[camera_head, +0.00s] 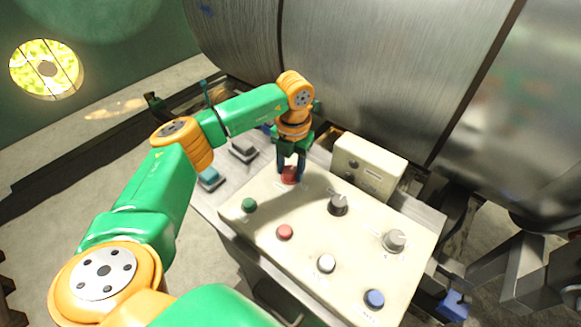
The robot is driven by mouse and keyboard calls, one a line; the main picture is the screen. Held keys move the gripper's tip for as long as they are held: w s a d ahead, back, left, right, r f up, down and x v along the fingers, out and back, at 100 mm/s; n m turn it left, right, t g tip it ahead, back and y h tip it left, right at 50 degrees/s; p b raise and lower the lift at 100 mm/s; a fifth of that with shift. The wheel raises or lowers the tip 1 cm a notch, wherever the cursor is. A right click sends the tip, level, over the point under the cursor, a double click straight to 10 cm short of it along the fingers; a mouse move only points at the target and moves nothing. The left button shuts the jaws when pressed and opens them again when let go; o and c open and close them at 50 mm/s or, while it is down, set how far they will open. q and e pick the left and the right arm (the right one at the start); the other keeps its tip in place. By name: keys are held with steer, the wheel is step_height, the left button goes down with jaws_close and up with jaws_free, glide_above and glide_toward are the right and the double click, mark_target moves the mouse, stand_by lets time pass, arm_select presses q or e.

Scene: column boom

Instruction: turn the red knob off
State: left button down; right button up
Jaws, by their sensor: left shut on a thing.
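The red knob (289,176) stands at the far left part of the cream control panel (290,259). My left gripper (290,170) points down over it, with its dark fingers shut around the knob. The fingers hide part of the knob, and I cannot tell which way it is turned. My right gripper does not show.
The panel also bears a green button (249,205), a red button (285,232), a white button (326,263), a blue button (374,299) and two grey knobs (338,205), (394,240). A cream box (368,166) stands behind. A large metal cylinder (370,70) rises beyond.

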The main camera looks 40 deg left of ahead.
mark_target(291, 170)
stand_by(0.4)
arm_select(q)
steer(key=shift+c, duration=1.9)
jaws_free()
steer(key=r+b, duration=0.1)
steer(key=r, duration=0.6)
steer(key=shift+d+r, duration=0.1)
steer(key=shift+d, duration=0.1)
steer(key=shift+a, duration=0.1)
